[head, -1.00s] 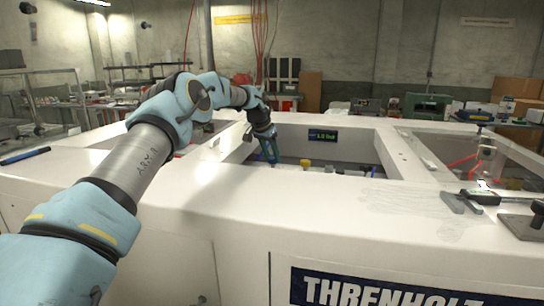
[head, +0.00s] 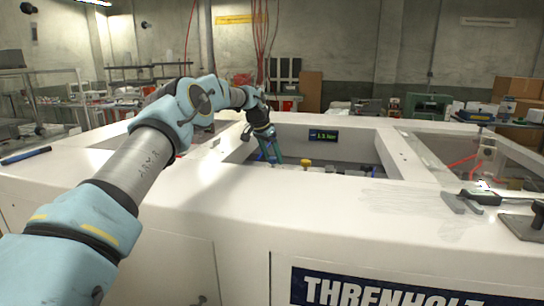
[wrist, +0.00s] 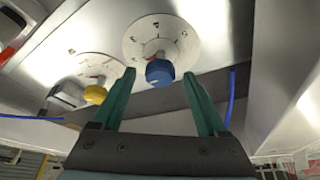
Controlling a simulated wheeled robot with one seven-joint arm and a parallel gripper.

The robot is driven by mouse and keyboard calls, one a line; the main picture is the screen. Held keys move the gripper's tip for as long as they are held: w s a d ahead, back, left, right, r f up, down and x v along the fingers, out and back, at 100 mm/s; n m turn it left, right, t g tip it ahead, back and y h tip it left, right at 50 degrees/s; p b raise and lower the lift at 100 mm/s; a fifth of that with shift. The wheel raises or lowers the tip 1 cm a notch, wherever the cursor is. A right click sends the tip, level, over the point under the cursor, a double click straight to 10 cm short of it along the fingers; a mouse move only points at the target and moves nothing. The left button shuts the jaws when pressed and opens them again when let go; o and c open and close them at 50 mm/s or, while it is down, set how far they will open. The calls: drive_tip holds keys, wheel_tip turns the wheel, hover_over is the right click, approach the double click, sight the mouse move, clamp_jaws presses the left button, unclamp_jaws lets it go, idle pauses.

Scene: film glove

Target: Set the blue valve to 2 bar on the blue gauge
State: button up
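The blue valve (wrist: 159,72) is a round knob on a white dial plate (wrist: 182,40) with dark marks in the wrist view. My gripper (wrist: 159,76) has its two green fingers apart, on either side of the knob in the picture, with a visible gap on each side. The knob looks to be at or just beyond the fingertips.
A yellow knob (wrist: 95,94) on its own dial sits left of the blue one; it also shows in the head view (head: 305,163). White well walls surround my gripper. A blue cable (wrist: 231,98) runs close to the right finger. Tools lie on the right rim.

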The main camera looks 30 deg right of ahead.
sight(272, 158)
wheel_tip(272, 158, up, 10)
idle(0.7)
idle(0.4)
